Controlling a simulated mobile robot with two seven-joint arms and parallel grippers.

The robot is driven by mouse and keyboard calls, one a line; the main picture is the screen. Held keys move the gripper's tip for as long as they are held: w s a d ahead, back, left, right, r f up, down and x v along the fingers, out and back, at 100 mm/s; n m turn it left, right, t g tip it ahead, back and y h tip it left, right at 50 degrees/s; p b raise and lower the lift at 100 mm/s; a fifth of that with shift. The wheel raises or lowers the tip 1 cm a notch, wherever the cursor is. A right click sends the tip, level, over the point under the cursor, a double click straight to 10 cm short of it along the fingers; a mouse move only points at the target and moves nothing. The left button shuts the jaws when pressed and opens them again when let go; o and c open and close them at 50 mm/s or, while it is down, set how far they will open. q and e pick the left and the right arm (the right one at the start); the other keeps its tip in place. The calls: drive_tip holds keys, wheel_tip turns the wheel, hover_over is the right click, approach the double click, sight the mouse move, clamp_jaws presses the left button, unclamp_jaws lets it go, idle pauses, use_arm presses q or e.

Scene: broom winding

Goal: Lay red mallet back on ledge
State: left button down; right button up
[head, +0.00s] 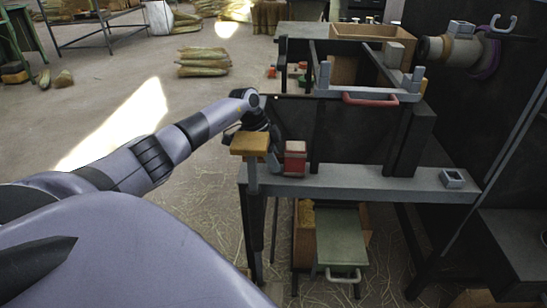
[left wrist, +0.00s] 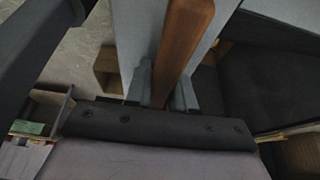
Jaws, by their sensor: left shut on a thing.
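The red mallet (head: 295,146) shows in the head view as a small red block at the left part of the grey ledge (head: 375,183). In the left wrist view its long reddish-brown part (left wrist: 183,40) runs away from between my fingers. My left gripper (left wrist: 165,88) is shut on it, with a grey finger on each side. In the head view my left wrist reaches it from the left, and the fingers are mostly hidden. The grey surface lies just under the mallet in the wrist view; I cannot tell whether they touch. My right gripper is not in view.
A mustard-topped post (head: 250,143) stands left of the mallet. Behind the ledge is a dark panel with a red handle (head: 370,99). A small grey bracket (head: 453,178) sits at the ledge's right end. A green drawer (head: 341,245) is below. The ledge's middle is clear.

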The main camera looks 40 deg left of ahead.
use_arm(q)
drive_tip(key=c, duration=0.9)
unclamp_jaws()
drive_tip(key=shift+p+v, duration=0.65)
drive_tip(key=shift+v, duration=2.95)
